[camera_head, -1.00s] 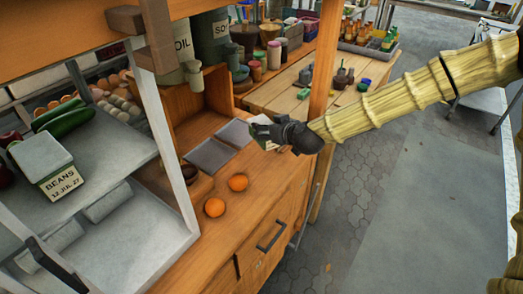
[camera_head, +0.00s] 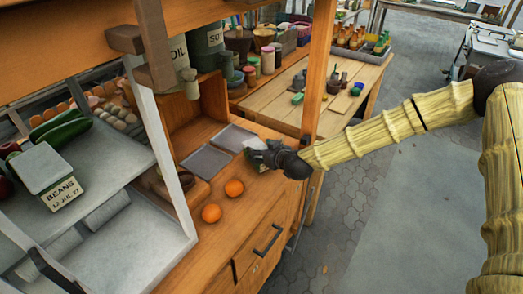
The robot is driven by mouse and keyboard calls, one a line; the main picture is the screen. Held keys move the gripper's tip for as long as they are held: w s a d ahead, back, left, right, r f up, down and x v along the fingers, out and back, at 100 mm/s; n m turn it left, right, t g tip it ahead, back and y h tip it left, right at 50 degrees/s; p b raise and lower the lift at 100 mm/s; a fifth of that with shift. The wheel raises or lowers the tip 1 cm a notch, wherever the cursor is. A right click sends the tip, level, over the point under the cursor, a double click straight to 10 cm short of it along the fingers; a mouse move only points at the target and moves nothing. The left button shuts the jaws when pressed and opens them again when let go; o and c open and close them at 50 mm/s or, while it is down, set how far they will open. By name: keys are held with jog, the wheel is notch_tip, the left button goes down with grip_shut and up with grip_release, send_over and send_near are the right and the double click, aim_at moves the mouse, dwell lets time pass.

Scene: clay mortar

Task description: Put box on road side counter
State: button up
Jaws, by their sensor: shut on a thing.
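My gripper (camera_head: 268,157) is shut on a small box (camera_head: 254,143) with a pale top; the fingers hide much of it. It is over the right part of the wooden counter (camera_head: 253,215), beside the grey trays. I cannot tell whether the box touches the surface. Another box, labelled BEANS (camera_head: 62,194), stands on the grey shelf at the left.
Two oranges (camera_head: 211,213) (camera_head: 234,188) lie on the counter in front of the flat grey trays (camera_head: 206,161). A wooden post (camera_head: 318,80) rises behind my gripper. A wooden table (camera_head: 345,92) with bottles stands beyond. The counter's front right is clear.

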jog(key=shift+f, duration=0.2)
jog(key=o, duration=1.2)
jog(key=shift+b+v, duration=1.15)
jog(key=shift+v, duration=4.9)
